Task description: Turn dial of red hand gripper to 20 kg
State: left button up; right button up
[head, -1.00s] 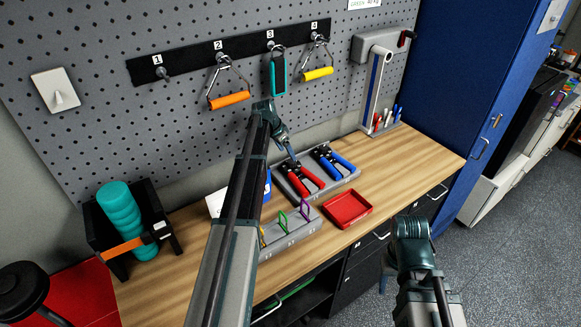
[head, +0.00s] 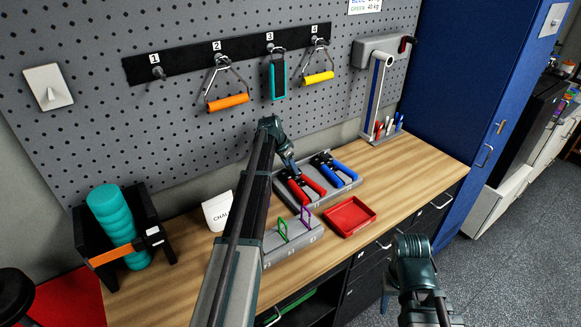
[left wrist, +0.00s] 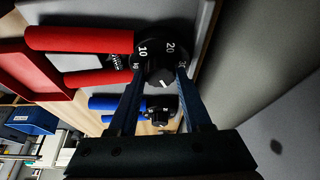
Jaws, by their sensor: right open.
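The red hand gripper (head: 306,186) lies in a grey tray on the workbench, beside a blue hand gripper (head: 335,172). In the left wrist view, the red hand gripper (left wrist: 78,40) has a black dial (left wrist: 160,52) marked 10, 20 and a partly hidden 30. A short white mark shows on its knob; I cannot read its setting surely.
A red tray (head: 350,216) and a grey holder (head: 290,240) with coloured clips stand in front. A chalk bag (head: 217,212) and a teal roller (head: 118,222) are at left. Handles hang on the pegboard behind. The right bench end has free room.

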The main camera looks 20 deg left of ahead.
pick_arm(q)
grip_shut()
jog(key=shift+n, duration=0.6)
jog(key=n+y, duration=0.1)
jog(key=n, duration=0.1)
jog(key=n+y, duration=0.1)
jog(key=n, duration=0.2)
jog(key=shift+d+t, duration=0.2)
jog(key=shift+t, duration=0.1)
jog(key=n+y, duration=0.1)
jog(key=n, duration=0.2)
jog(key=n+g+y, duration=0.1)
jog(key=n, duration=0.2)
jog(key=shift+w+d+y, duration=0.1)
jog(key=shift+d+y, duration=0.05)
jog(key=shift+y, duration=0.15)
jog(key=n+g+y, duration=0.1)
jog(key=n, duration=0.3)
jog(key=shift+w, duration=0.1)
jog(key=n+g, duration=0.1)
jog(key=n, duration=0.2)
jog(key=shift+w+n+y, duration=0.1)
jog(key=shift+n+y, duration=0.2)
jog(key=n+g, duration=0.1)
jog(key=n, duration=0.2)
jog(key=n+g, duration=0.1)
jog(key=n, duration=0.1)
jog(key=shift+d+n+g, duration=0.1)
jog(key=shift+n+g, duration=0.2)
jog(key=shift+n, duration=0.1)
